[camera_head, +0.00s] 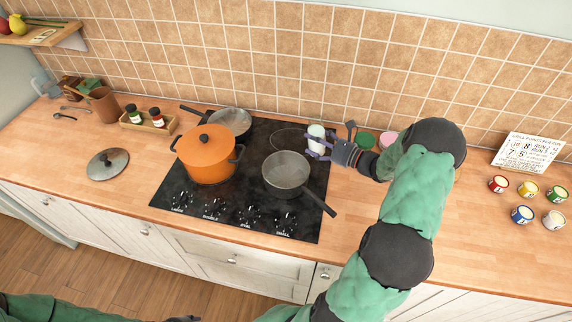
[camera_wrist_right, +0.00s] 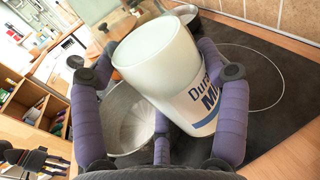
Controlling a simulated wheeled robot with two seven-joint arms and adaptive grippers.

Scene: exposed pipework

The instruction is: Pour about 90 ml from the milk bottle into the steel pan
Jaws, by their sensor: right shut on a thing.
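My right gripper (camera_head: 316,146) is shut on the white milk bottle (camera_head: 317,132), over the right rear part of the hob. In the wrist view the milk bottle (camera_wrist_right: 172,72) fills the middle, with blue label lettering and purple fingers around it. I cannot tell how far it is tilted, and its mouth is not clear. The steel pan (camera_head: 287,172) sits open on the front right of the hob, handle towards the lower right. It also shows behind the bottle in the wrist view (camera_wrist_right: 120,122). My left sleeve shows at the bottom edge; its gripper is not visible.
An orange pot (camera_head: 206,155) stands on the left of the hob (camera_head: 255,210), with another grey pan (camera_head: 231,120) behind it. A glass lid (camera_head: 108,163) and a tray with small bottles (camera_head: 147,124) lie left. Several paint tins and a sign (camera_head: 527,152) stand right.

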